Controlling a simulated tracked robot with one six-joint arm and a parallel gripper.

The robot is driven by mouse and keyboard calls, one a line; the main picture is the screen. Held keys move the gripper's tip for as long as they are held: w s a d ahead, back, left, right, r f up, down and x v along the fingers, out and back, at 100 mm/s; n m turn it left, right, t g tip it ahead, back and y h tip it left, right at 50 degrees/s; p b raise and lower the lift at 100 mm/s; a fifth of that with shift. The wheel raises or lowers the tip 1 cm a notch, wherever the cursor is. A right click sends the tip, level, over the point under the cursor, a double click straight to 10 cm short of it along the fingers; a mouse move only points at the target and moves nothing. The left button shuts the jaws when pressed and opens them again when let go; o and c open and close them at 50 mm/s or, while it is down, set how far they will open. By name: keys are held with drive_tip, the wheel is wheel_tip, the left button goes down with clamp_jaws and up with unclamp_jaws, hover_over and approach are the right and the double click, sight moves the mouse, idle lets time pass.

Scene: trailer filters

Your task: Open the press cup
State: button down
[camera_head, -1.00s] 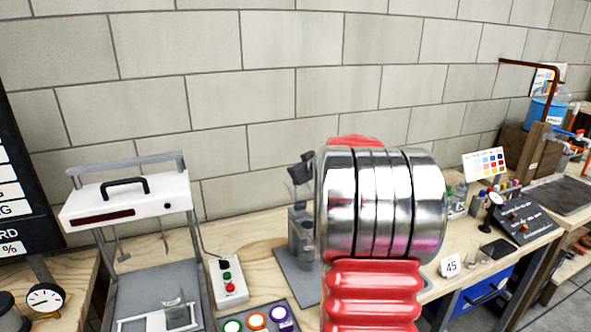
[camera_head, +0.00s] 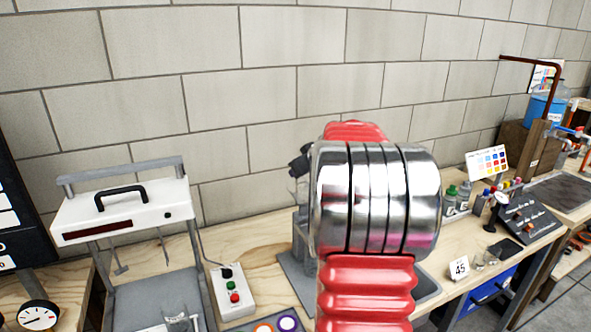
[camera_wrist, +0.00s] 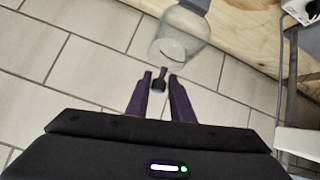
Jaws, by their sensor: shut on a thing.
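In the wrist view, the press cup (camera_wrist: 180,38) is a clear, round-walled vessel with a grey part at its upper end, cut off by the top edge. A short dark handle-like piece (camera_wrist: 160,76) is at its lower side. My gripper (camera_wrist: 161,82) has two dark purple fingers on either side of this dark piece and is shut on it. In the head view, my red and silver arm hides most of the gripper area. A dark part (camera_head: 300,160) shows just left of my arm, above a grey stand (camera_head: 298,240); the cup is not clear there.
A white-topped frame machine (camera_head: 125,212) and a button box (camera_head: 232,290) stand left on the wooden bench.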

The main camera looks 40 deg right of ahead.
drive_tip(key=shift+w+d+r, duration=0.15)
drive_tip(key=shift+r, duration=0.25)
drive_tip(key=c, duration=1.9)
unclamp_jaws()
drive_tip(key=shift+o, duration=1.2)
drive_tip(key=shift+f, duration=0.25)
drive_tip(key=v, duration=1.4)
